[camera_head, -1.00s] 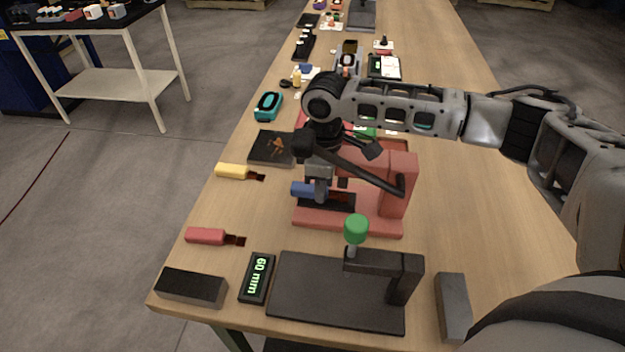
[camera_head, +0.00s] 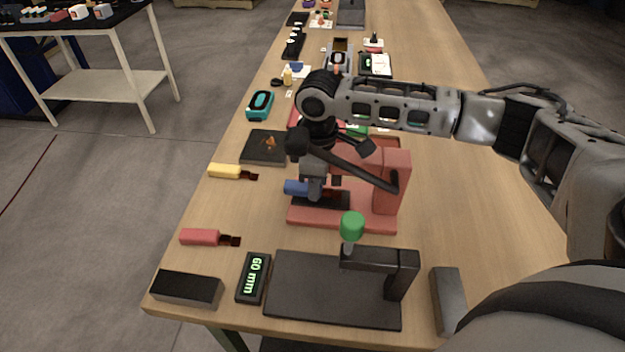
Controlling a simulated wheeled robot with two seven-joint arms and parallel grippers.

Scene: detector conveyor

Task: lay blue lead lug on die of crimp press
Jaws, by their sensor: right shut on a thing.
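The blue lead lug (camera_head: 296,187) has a blue sleeve and a dark copper-coloured end, and lies level at the dark die (camera_head: 318,202) of the red crimp press (camera_head: 393,207). My right gripper (camera_head: 314,190) points down and is shut on the lug from above, under the press's dark lever arm. The fingers hide the lug's middle, and I cannot tell whether it touches the die. My left gripper is not in view.
A yellow lug (camera_head: 224,171) and a red lug (camera_head: 200,237) lie at the table's left side. In front are a black fixture with a green knob (camera_head: 352,226), a "60 mm" display (camera_head: 254,278), a dark block (camera_head: 186,289) and a grey block (camera_head: 448,301).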

